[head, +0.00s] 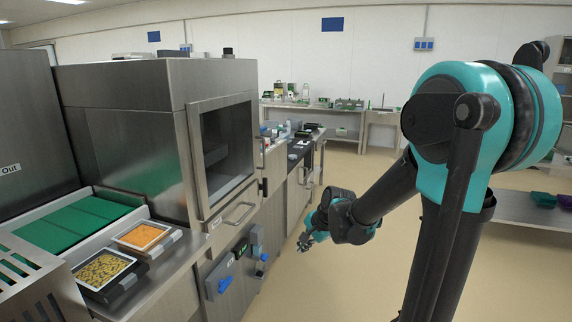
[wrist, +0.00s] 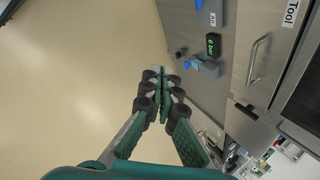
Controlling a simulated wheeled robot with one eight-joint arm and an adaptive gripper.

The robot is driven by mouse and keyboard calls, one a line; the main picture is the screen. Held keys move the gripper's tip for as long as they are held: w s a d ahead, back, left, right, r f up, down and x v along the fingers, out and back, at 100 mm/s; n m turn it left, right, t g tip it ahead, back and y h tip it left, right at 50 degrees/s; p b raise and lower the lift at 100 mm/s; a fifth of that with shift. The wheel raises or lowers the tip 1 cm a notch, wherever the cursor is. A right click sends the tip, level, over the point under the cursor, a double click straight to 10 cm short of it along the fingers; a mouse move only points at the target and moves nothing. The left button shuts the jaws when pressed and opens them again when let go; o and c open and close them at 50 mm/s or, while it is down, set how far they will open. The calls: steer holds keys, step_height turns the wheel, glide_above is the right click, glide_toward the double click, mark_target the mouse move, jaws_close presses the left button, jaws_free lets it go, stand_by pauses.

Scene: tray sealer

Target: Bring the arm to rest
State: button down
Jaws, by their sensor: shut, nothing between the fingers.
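My arm reaches out from the right side of the head view, in front of the tray sealer. My gripper (head: 304,243) hangs over open floor, a little to the right of the machine's front and apart from it. In the wrist view my gripper (wrist: 162,76) is shut, with its green fingers together and nothing between them. The tray sealer (head: 160,130) is a large steel machine with a windowed door, which is closed.
Two filled trays, one orange (head: 143,236) and one yellowish (head: 102,271), sit beside the green belt (head: 75,225). A panel with blue knobs (head: 226,284) and a door handle (wrist: 258,46) face my gripper. The beige floor (head: 340,285) is clear.

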steer(key=s+d+f+n+h, duration=0.2)
steer(key=s+d+n, duration=0.3)
steer(key=s+d, duration=0.2)
steer(key=s+d+f+n+h, duration=0.2)
steer(key=s+d+n, duration=0.3)
steer(key=s, duration=0.6)
steer(key=shift+d+f, duration=0.45)
steer(key=shift+d, duration=0.5)
steer(key=c, duration=2.2)
jaws_free()
steer(key=shift+w, duration=0.1)
